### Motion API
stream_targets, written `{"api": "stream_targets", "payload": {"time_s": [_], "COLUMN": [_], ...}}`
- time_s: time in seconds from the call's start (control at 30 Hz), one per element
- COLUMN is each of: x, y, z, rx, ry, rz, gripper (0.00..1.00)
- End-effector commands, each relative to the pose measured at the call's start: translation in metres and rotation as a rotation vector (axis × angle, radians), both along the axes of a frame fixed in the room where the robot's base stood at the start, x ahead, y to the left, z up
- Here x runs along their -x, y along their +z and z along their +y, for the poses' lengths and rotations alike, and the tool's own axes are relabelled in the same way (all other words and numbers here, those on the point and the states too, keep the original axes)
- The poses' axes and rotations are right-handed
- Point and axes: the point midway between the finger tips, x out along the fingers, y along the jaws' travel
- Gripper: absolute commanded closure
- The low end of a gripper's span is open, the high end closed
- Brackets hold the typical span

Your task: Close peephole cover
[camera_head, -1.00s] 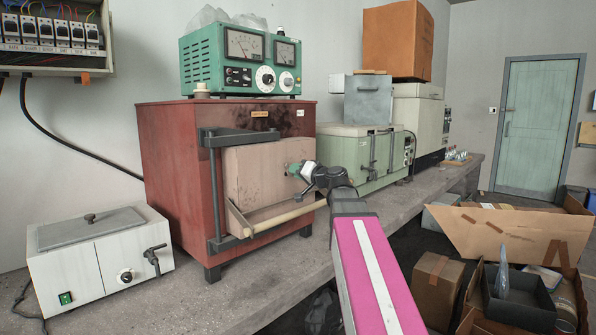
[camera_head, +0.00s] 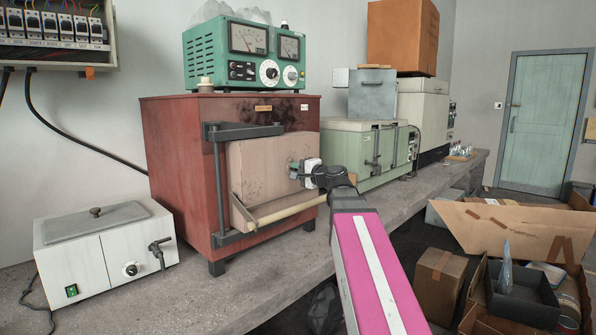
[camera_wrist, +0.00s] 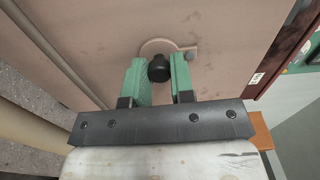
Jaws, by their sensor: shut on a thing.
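The peephole cover (camera_wrist: 155,46) is a small round tan plate on the face of the furnace door (camera_head: 262,180), with a pivot bolt beside it at the right in the wrist view. A black knob (camera_wrist: 159,69) stands out from the cover. My gripper (camera_wrist: 161,73) has its green fingers on both sides of this knob, shut on it. In the head view my gripper (camera_head: 293,168) is at the right part of the door, and my wrist hides the cover and knob. Whether the hole lies covered cannot be told.
The red furnace (camera_head: 180,160) stands on the concrete bench (camera_head: 270,270). Its door has a dark metal bar frame and a pale handle rod (camera_head: 285,212) below my gripper. A white bath (camera_head: 105,255) stands left, a green box (camera_head: 365,150) right.

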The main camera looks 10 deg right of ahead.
Motion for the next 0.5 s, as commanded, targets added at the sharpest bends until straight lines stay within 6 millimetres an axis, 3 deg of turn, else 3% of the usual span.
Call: {"api": "stream_targets", "payload": {"time_s": [0.5], "x": [0.0011], "y": [-0.0007], "z": [0.0014], "rx": [-0.047], "ry": [-0.001], "rz": [0.036], "gripper": [1.00]}}
